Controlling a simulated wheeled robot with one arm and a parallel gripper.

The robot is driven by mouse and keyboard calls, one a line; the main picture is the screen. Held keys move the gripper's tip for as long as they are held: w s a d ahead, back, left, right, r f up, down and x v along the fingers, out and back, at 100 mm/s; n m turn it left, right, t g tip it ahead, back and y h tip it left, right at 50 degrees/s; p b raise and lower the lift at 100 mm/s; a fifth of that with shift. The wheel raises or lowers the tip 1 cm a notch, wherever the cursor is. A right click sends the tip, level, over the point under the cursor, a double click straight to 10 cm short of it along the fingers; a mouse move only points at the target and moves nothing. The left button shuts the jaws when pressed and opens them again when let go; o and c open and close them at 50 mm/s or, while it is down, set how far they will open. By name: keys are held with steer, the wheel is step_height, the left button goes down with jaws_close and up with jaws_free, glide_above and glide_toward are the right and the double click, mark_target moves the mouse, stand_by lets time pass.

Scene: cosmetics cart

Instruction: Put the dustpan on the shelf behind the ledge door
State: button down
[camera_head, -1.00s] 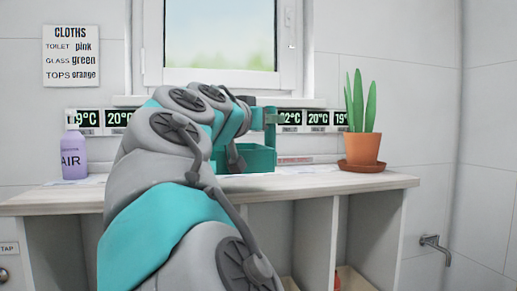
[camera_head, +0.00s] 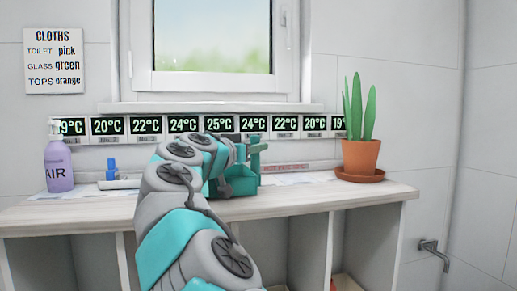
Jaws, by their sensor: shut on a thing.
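The green dustpan (camera_head: 241,182) shows just above the counter, in front of the wall at the middle of the view. Its upright part (camera_head: 255,158) stands to the right of my arm's end. My gripper (camera_head: 241,155) is at the far end of my arm, shut on the dustpan; its fingertips are mostly hidden by the arm links. I cannot tell whether the dustpan touches the counter. The white ledge counter (camera_head: 330,205) has open compartments below. No ledge door is clearly visible now.
A purple AIR pump bottle (camera_head: 58,165) stands at the left. A blue-handled tool (camera_head: 112,178) lies between it and my arm. A potted cactus (camera_head: 361,155) stands on a saucer at the right end. A tap (camera_head: 434,252) juts from the right wall. Thermometers line the wall.

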steer(key=shift+f, duration=0.15)
steer(key=shift+f, duration=0.1)
steer(key=c, duration=0.6)
jaws_free()
